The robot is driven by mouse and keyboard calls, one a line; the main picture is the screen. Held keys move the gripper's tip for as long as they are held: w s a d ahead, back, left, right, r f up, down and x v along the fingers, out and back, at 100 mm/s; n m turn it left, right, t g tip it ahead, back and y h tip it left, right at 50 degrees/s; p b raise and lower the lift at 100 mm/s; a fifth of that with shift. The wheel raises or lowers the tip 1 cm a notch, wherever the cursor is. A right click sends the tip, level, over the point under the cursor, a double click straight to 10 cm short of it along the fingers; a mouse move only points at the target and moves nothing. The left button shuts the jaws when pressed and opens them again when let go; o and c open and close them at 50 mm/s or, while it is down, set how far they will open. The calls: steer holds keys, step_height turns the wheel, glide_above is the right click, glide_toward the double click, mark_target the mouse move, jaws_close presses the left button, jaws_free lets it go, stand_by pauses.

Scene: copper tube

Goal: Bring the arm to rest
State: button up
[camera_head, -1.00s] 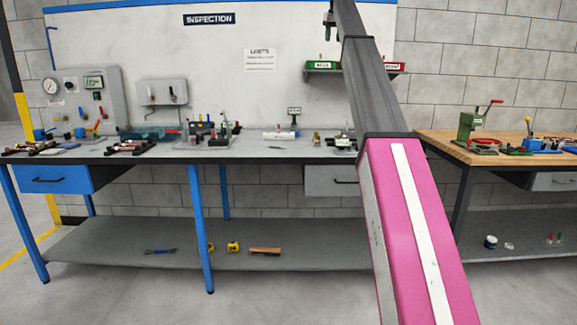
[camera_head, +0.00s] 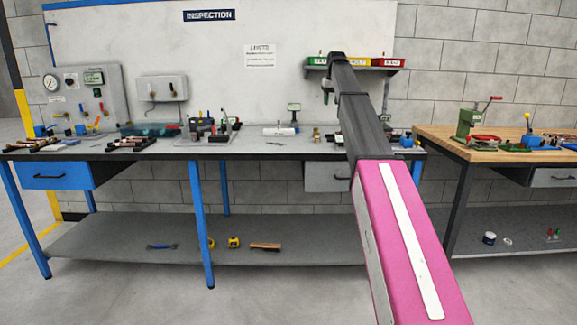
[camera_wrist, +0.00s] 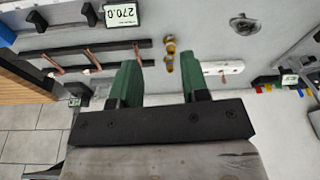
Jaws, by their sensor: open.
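My arm, with a pink lower link and dark upper links, reaches up in front of the bench in the head view. My gripper (camera_head: 327,90) hangs at its far end, small, above the bench and in front of the white board. In the wrist view my gripper (camera_wrist: 157,75) has two green fingers standing apart with nothing held between them. Brass fittings (camera_wrist: 169,54) show beyond the gap, apart from the fingers.
The grey bench (camera_head: 265,149) carries fixtures and tools, with a gauge panel (camera_head: 82,100) at left. A shelf of coloured bins (camera_head: 385,62) is on the wall behind my arm. A wooden bench (camera_head: 435,139) stands at right. The wrist view shows copper tubes (camera_wrist: 90,58) and a display (camera_wrist: 122,13).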

steer(key=s+f, duration=0.7)
steer(key=f, duration=0.5)
steer(key=s+f+g, duration=0.1)
steer(key=s+f, duration=0.5)
steer(key=f, duration=0.7)
steer(key=s+f, duration=0.7)
steer(key=f, duration=0.5)
steer(key=s+f, duration=1)
steer(key=s, duration=0.4)
steer(key=s+f+m+g, duration=0.1)
steer(key=s+f, duration=1)
steer(key=s, duration=0.4)
steer(key=shift+a+m, duration=0.15)
steer(key=shift+m, duration=0.15)
